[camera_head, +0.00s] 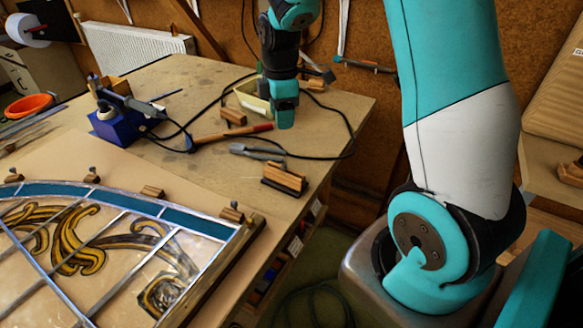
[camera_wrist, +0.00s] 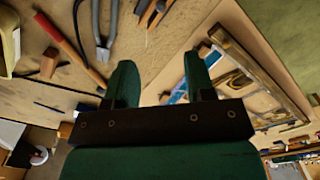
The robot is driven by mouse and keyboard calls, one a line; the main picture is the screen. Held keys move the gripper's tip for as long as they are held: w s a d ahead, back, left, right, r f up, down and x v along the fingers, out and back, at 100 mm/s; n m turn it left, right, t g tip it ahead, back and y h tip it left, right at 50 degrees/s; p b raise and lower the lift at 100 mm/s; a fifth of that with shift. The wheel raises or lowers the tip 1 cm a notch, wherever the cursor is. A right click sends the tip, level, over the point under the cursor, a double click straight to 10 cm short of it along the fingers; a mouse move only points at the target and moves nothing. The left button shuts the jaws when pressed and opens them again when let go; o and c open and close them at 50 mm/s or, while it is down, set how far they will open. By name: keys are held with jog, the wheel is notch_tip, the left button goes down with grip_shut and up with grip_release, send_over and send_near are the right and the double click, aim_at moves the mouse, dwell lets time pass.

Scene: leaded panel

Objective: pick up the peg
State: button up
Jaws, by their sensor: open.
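No single thing is clearly the peg; several small wooden pieces show. In the head view, one wooden block (camera_head: 233,117) lies near the hammer, and a striped block (camera_head: 285,178) sits near the bench's right edge. Small wooden pieces such as this one (camera_head: 231,213) line the leaded panel (camera_head: 110,240). My gripper (camera_head: 285,116) is over the back right of the bench, beyond the hammer. In the wrist view my gripper (camera_wrist: 158,66) has its two fingers apart with nothing between them. The striped block (camera_wrist: 153,12) shows beyond the fingertips, at the top.
A red-handled hammer (camera_head: 235,133), grey pliers (camera_head: 257,152) and a black cable lie on the bench. A blue soldering stand (camera_head: 120,125) is further left. A pale container (camera_head: 250,98) is beside my gripper. Bare bench (camera_head: 210,165) lies between the tools and panel.

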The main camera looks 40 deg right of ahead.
jog(key=p, duration=0.2)
send_over(284, 165)
jog(key=f, duration=0.9)
jog(key=shift+w+d+f, duration=0.1)
jog(key=shift+d, duration=0.1)
jog(key=shift+a+f+p, duration=0.15)
jog(key=shift+f+p, duration=1.05)
jog(key=shift+f, duration=1.5)
grip_shut()
